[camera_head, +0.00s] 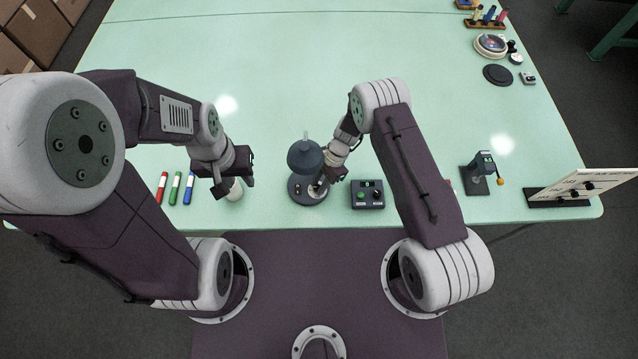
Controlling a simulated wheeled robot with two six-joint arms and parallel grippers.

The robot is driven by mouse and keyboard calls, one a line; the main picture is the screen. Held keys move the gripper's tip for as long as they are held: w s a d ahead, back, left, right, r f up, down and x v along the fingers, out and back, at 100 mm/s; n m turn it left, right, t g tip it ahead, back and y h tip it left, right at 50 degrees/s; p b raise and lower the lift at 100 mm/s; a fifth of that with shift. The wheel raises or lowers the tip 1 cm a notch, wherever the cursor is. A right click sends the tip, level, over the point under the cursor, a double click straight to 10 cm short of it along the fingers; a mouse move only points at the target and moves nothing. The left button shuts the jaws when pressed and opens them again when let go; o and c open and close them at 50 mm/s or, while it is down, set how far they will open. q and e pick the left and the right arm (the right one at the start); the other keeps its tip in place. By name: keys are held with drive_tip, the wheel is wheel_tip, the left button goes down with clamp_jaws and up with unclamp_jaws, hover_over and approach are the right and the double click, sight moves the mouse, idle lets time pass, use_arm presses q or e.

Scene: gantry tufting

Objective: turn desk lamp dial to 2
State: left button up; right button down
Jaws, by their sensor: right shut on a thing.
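The dark grey desk lamp (304,157) stands near the front edge of the table, its shade above a round base (297,194). My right gripper (321,184) reaches down at the right side of the lamp, its fingertips over the base. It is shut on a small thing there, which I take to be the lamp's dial. The dial and any numbers on it are too small and too covered to read. My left gripper (232,184) hangs left of the lamp, apart from it. Its finger gap is not clear.
A dark button box (368,195) stands just right of the lamp. A small dark device (481,175) and a white panel (585,186) stand further right. The table's middle is clear.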

drive_tip(key=m, duration=0.1)
drive_tip(key=m+t+b, duration=0.1)
drive_tip(key=shift+s+d+f+m, duration=0.1)
drive_tip(key=shift+f+m, duration=0.1)
drive_tip(key=shift+m, duration=0.1)
drive_tip(key=m+t+b, duration=0.1)
drive_tip(key=m+b, duration=0.2)
drive_tip(key=b, duration=0.2)
drive_tip(key=m+t+b, duration=0.1)
drive_tip(key=m+b, duration=0.3)
drive_tip(key=b, duration=0.2)
drive_tip(key=m+t+b, duration=0.1)
drive_tip(key=m+b, duration=0.2)
drive_tip(key=b, duration=0.2)
drive_tip(key=shift+s+f+m+t+b, duration=0.15)
drive_tip(key=shift+s+m+t+b, duration=0.15)
drive_tip(key=shift+s+t+b, duration=0.1)
drive_tip(key=shift+r+m+t+h+b, duration=0.25)
drive_tip(key=shift+m+t+h+b, duration=0.3)
drive_tip(key=shift+m+b, duration=0.9)
drive_tip(key=shift+m, duration=0.35)
drive_tip(key=c, duration=1.2)
unclamp_jaws()
drive_tip(key=shift+o, duration=0.2)
drive_tip(key=shift+r, duration=0.1)
